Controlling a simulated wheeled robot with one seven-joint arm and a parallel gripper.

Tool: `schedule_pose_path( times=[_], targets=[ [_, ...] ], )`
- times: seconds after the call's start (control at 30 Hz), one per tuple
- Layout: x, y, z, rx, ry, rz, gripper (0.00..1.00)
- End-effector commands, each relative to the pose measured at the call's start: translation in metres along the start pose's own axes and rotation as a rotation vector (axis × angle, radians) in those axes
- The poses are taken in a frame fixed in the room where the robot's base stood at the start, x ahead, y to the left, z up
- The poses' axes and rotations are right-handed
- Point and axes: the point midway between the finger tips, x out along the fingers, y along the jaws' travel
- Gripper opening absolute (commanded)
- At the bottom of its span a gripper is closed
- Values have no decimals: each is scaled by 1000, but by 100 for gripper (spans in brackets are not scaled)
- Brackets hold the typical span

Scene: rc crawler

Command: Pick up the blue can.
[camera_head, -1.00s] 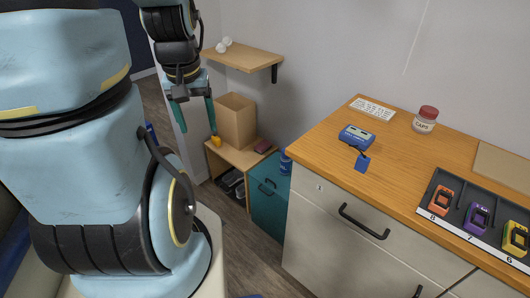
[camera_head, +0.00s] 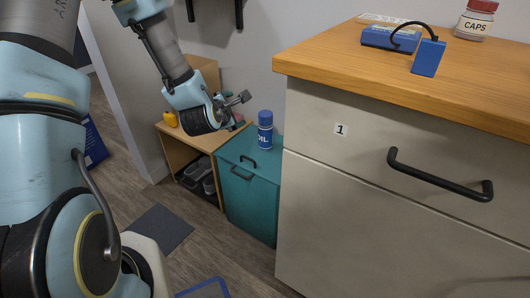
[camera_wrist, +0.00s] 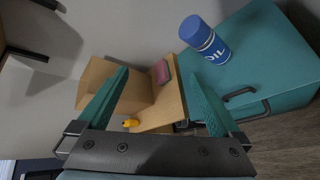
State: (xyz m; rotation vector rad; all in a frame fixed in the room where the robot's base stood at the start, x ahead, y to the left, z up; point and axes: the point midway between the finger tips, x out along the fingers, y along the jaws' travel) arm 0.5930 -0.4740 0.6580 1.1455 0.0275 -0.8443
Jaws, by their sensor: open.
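The blue can (camera_head: 265,130) has a blue cap and a pale band lettered "OIL". It stands upright on the teal cabinet (camera_head: 250,183), left of the large drawer unit. In the wrist view the can (camera_wrist: 205,40) appears at the upper right, tilted in the picture, beyond and to the right of the right finger. My gripper (camera_head: 236,104) is up and left of the can in the head view, apart from it. In the wrist view my gripper (camera_wrist: 158,78) has its two teal fingers spread wide with nothing held between them.
A wooden shelf unit (camera_head: 172,140) with shoes stands left of the teal cabinet. It bears a cardboard box (camera_wrist: 95,80), a yellow item (camera_wrist: 131,123) and a reddish item (camera_wrist: 160,71). The wooden-topped drawer unit (camera_head: 330,200) stands close on the right. A dark mat (camera_head: 158,228) lies on the floor.

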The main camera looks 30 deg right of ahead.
Motion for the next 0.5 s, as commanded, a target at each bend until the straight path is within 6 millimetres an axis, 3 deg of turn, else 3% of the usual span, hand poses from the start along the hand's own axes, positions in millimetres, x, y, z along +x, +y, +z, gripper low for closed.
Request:
schedule_pose_path(
  times=[0.03, 0.2, 0.4, 0.5],
  targets=[
    [22, -37, -5, -105, -31, 32, 100],
    [54, -90, 4, -487, -147, 159, 100],
    [70, -133, 6, -855, -272, 264, 100],
    [72, -143, 6, -970, -314, 295, 100]
  ],
)
